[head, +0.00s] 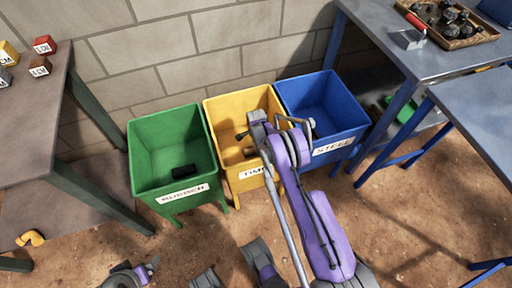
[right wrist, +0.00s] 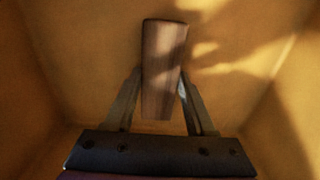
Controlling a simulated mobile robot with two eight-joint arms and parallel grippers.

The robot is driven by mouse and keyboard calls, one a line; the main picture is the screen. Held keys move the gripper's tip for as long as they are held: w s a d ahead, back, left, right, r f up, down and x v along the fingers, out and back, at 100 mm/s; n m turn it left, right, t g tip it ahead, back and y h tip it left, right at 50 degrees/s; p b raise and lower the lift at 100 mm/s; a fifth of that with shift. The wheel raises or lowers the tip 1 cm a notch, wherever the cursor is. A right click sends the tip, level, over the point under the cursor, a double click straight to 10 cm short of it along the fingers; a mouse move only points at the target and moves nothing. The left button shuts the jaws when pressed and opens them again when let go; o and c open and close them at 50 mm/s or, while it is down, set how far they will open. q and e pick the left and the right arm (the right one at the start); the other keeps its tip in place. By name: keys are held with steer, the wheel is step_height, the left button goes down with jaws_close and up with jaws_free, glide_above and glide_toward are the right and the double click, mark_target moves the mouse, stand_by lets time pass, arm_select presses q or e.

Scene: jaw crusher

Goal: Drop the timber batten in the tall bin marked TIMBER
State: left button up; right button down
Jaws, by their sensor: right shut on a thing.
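The yellow bin (head: 220,108) stands between the green and blue bins, its label partly covered by my right arm. Its label begins "TIM". My right gripper (right wrist: 160,80) is shut on the timber batten (right wrist: 163,60), a short brown wooden piece. In the right wrist view, yellow walls surround the gripper and batten, so they are over or inside the yellow bin's mouth. In the head view my right wrist is over that bin, and the batten is not clear there. I cannot make out my left gripper; only parts of my body show along the bottom edge.
The green RUBBER bin (head: 143,150) holds a black piece (head: 184,171). The blue STEEL bin (head: 340,110) stands at the right. A left table (head: 35,115) carries small labelled blocks (head: 45,45). Blue-legged tables (head: 450,65) stand at the right; one bears a tray (head: 462,42) of dark lumps.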

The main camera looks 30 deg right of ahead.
steer(key=shift+c, duration=1.2)
jaws_free()
steer(key=shift+f, duration=0.1)
